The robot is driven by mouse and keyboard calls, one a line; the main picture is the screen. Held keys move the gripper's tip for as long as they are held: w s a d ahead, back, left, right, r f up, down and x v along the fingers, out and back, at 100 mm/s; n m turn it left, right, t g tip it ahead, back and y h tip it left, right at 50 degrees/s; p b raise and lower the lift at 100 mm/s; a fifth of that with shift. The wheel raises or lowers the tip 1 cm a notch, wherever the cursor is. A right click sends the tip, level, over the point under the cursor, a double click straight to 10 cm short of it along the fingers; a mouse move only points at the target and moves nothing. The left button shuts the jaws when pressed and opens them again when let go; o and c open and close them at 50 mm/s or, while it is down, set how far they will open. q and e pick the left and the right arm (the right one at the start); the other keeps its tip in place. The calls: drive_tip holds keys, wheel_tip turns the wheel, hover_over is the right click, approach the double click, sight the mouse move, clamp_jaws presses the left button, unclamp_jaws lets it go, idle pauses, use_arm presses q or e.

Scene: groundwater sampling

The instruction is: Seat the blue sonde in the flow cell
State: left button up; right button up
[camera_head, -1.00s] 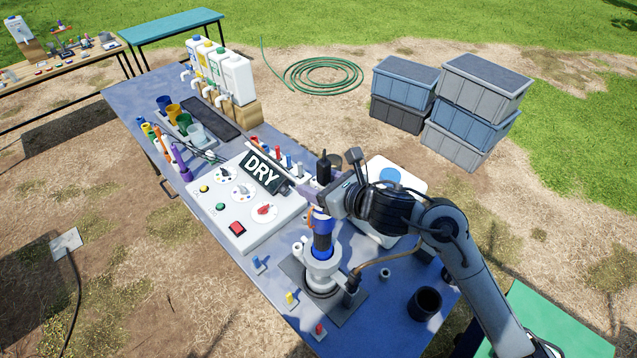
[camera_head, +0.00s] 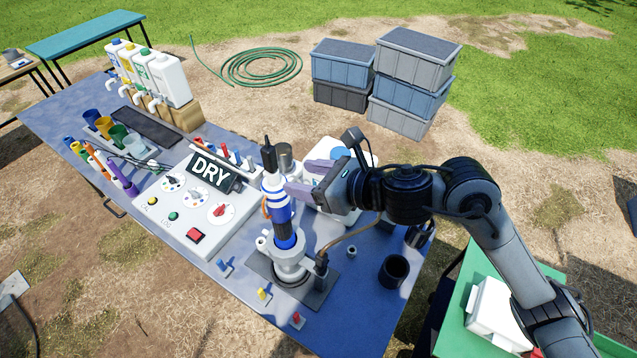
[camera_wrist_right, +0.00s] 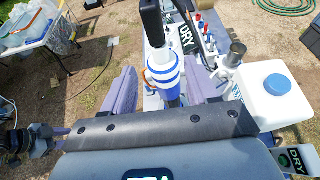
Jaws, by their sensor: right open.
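The blue sonde (camera_head: 283,226), with blue and white bands and a black top, stands close to upright in the flow cell (camera_head: 291,265). Its lower end is hidden inside the cell's grey collar. My right gripper (camera_head: 304,177) is open, its purple fingers just right of the sonde's upper body in the head view. In the right wrist view the sonde (camera_wrist_right: 166,72) shows between the spread fingers, with gaps on both sides. At that view's left edge, a dark gripper with purple fingers (camera_wrist_right: 58,138) looks like my left one; its opening is unclear.
The control box with the DRY display (camera_head: 210,170) is left of the flow cell. A white jug with a blue cap (camera_wrist_right: 275,95) stands close to the right gripper. A black cup (camera_head: 394,270) and small coloured valves (camera_head: 263,294) are near the front edge.

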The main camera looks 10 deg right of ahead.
drive_tip(key=s+d+f+m+t+h, duration=0.1)
drive_tip(key=s+d+f+m+h, duration=0.3)
drive_tip(key=f+m, duration=0.75)
drive_tip(key=s+d+f+m+h, duration=0.3)
drive_tip(key=s+f+m, duration=0.25)
drive_tip(key=m, duration=1.05)
drive_tip(key=s+d+f+m+g+h, duration=0.1)
drive_tip(key=s+d+f+m+g, duration=0.2)
drive_tip(key=s+f+m, duration=0.3)
drive_tip(key=s+d+f+m+g+h, duration=0.1)
drive_tip(key=s+d+f+m+g, duration=0.2)
drive_tip(key=s+d+f+m, duration=0.3)
drive_tip(key=s+m, duration=0.3)
drive_tip(key=s, duration=0.3)
drive_tip(key=shift+s+m+g+h, duration=0.25)
drive_tip(key=shift+m+g+h, duration=0.05)
drive_tip(key=shift+m+g, duration=0.1)
drive_tip(key=shift+a, duration=0.1)
